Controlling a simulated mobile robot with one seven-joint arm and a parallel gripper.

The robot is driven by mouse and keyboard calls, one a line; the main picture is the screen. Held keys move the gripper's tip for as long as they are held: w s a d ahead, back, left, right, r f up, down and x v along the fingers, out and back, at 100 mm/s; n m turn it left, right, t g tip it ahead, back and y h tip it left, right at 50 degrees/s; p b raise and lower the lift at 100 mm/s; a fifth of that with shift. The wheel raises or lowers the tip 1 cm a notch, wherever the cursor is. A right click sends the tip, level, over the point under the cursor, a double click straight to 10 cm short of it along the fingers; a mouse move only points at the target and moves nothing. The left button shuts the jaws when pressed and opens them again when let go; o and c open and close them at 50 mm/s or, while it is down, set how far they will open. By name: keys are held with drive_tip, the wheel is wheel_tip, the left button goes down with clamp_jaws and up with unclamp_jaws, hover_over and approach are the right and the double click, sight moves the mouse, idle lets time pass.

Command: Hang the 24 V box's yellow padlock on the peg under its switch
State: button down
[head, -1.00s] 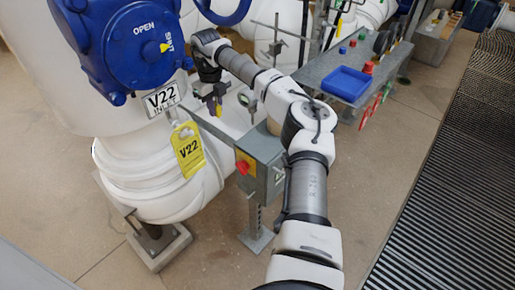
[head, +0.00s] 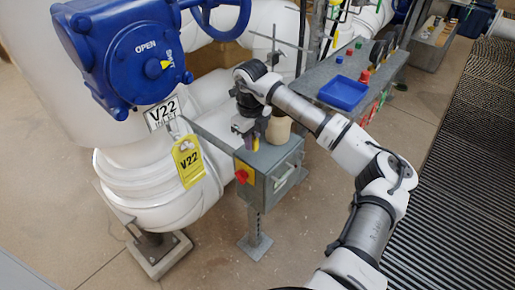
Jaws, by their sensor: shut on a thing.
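The yellow padlock (head: 256,144) shows as a small yellow patch at the tips of my gripper (head: 246,129). My gripper points down and is shut on it, just above the back left of the grey switch box (head: 268,190). I cannot tell whether the padlock touches the box top. The red switch (head: 241,176) on a yellow plate is on the box's left face, below and in front of my gripper. The peg under the switch cannot be made out.
A tan cylinder (head: 278,129) stands close right of my gripper. A bench with a blue tray (head: 343,92) is behind right. Floor before the box is clear.

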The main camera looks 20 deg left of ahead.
sight(257, 159)
drive_tip(key=shift+s+d, duration=0.1)
drive_tip(key=shift+d, duration=0.15)
drive_tip(key=shift+s+d+f, duration=0.15)
drive_tip(key=shift+s+d, duration=0.05)
drive_tip(key=shift+d, duration=0.25)
drive_tip(key=shift+s+d+f, duration=0.1)
drive_tip(key=shift+s+d, duration=0.05)
drive_tip(key=shift+d, duration=0.25)
wheel_tip(257, 159, down, 2)
drive_tip(key=shift+w+f+p, duration=0.1)
drive_tip(key=shift+f+p, duration=0.1)
drive_tip(key=shift+p, duration=0.2)
drive_tip(key=shift+a+f, duration=0.1)
drive_tip(key=shift+f, duration=0.15)
drive_tip(key=c, duration=1.3)
unclamp_jaws()
drive_tip(key=shift+c, duration=0.2)
